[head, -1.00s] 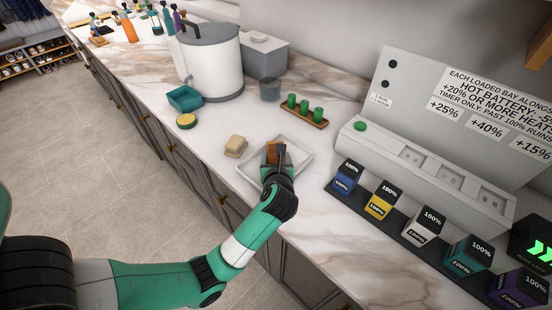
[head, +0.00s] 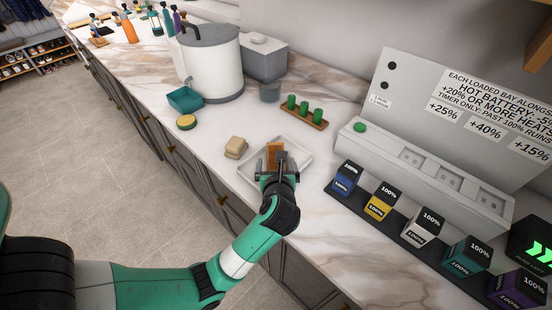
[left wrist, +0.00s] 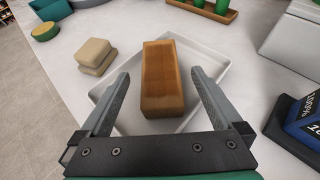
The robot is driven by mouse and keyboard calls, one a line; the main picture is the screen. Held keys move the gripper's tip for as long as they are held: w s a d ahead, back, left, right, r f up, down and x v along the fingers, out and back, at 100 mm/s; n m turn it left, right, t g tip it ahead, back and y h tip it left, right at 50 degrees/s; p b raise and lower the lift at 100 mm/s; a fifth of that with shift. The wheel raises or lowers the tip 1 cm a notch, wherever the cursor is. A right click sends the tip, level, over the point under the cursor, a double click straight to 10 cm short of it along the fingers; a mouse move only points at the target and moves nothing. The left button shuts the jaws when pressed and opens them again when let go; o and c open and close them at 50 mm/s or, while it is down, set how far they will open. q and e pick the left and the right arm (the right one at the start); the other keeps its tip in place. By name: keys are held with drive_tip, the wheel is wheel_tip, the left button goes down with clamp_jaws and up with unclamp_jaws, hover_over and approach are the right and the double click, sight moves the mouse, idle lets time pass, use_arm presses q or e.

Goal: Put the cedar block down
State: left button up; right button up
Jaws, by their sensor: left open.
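The cedar block (head: 273,151) is a brown wooden block lying in a shallow white tray (head: 247,171). In the left wrist view the block (left wrist: 162,80) rests on the tray (left wrist: 215,62), its long side pointing away from me. My left gripper (head: 277,166) is open at the block's near end. In the left wrist view its fingers (left wrist: 158,98) stand either side of the block, with gaps on both sides, not touching it. My right gripper is in no view.
Beige stacked blocks (head: 235,147) sit left of the tray. A yellow-topped round tin (head: 186,121) and teal tray (head: 185,99) lie farther left. A wooden rack with green pegs (head: 304,112) stands behind. Battery cubes (head: 381,201) line the right.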

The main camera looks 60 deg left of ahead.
use_arm(q)
drive_tip(key=v, duration=0.8)
drive_tip(key=shift+d, duration=0.2)
drive_tip(key=shift+s+r, duration=0.1)
